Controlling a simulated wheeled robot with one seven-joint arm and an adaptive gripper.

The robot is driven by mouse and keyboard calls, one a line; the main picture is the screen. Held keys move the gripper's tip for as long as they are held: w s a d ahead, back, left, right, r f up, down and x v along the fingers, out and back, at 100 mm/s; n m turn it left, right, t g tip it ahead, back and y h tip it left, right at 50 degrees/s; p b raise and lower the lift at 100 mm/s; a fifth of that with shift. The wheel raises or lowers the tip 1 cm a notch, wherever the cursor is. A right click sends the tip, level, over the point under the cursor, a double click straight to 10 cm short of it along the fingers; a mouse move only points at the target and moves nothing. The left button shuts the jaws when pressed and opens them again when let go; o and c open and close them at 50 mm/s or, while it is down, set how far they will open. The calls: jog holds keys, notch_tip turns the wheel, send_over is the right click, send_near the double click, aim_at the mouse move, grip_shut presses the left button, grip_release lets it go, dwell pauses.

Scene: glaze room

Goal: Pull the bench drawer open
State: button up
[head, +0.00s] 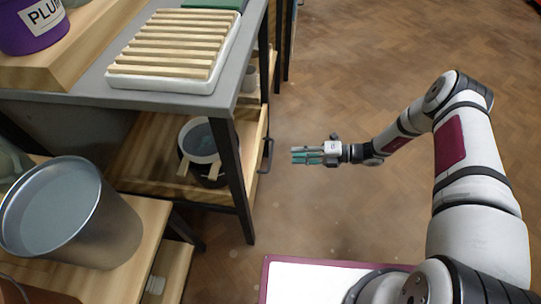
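The bench (222,97) has a grey top and dark metal legs, at the upper left of the head view. Below its top is a pale wooden drawer front (252,133), partly hidden by a bench leg. A dark bar handle (267,156) stands out from its right-hand face. My gripper (293,155) has teal fingers that point left toward the handle. The fingers look spread, with nothing between them. A short gap of floor shows between fingertips and handle. How far the drawer stands out is hard to tell.
A slatted wooden rack in a white tray (165,82) and a purple tub (30,25) stand above. A pot (198,140) sits on wood below the bench top. A metal bucket (75,220) stands at lower left. The parquet floor (350,80) right of the bench is clear.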

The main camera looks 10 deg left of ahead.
aim_at(271, 154)
jog(key=b+x, duration=0.2)
jog(key=x, duration=0.8)
jog(key=shift+s+a, duration=0.1)
grip_shut()
